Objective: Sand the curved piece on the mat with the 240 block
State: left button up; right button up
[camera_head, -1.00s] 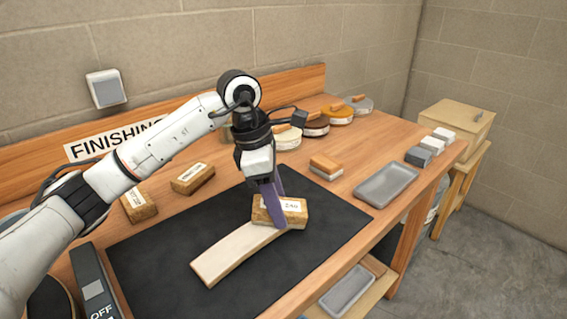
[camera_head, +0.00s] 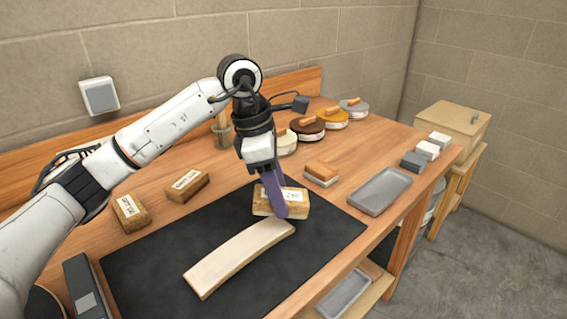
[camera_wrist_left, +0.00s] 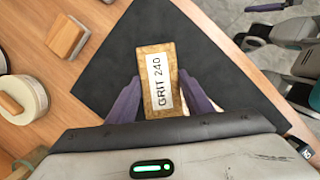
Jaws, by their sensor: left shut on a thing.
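My left gripper (camera_head: 274,205) has purple fingers and is shut on the 240 block (camera_head: 295,207), a tan cork-like block with a white label. In the left wrist view, the block (camera_wrist_left: 172,103) sits between the fingers with "GRIT 240" readable. The pale curved piece (camera_head: 235,260) lies on the black mat (camera_head: 150,270), running from lower left to upper right. The block is just past the piece's upper right end in the head view. I cannot tell whether the block touches the mat or hangs above it. My right gripper is not in view.
Two other labelled blocks (camera_head: 130,213) (camera_head: 187,185) lie on the bench left of the mat. An orange-topped block (camera_head: 321,173) and a grey tray (camera_head: 381,190) are right of it. Several round handled pads (camera_head: 307,128) line the back. The mat around the piece is clear.

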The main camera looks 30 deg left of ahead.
pick_arm(q)
jog(key=shift+p+v, duration=0.3)
jog(key=shift+v, duration=0.45)
jog(key=shift+d+r+p, duration=0.15)
jog(key=shift+r+p, duration=0.15)
jog(key=shift+r, duration=0.1)
jog(key=shift+r+p, duration=0.95)
jog(key=shift+r, duration=0.4)
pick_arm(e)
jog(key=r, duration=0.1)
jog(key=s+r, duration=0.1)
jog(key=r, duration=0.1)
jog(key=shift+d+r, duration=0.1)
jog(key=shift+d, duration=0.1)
pick_arm(q)
jog(key=shift+f, duration=0.1)
jog(key=shift+s+f, duration=0.1)
jog(key=shift+s, duration=0.15)
jog(key=s+a+h+b, duration=0.1)
jog(key=s+a+b, duration=0.1)
jog(key=s, duration=0.4)
jog(key=shift+f+t+h, duration=0.2)
jog(key=shift+t+h, duration=0.1)
jog(key=shift+t, duration=0.1)
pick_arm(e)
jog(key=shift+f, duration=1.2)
pick_arm(q)
jog(key=shift+a, duration=0.15)
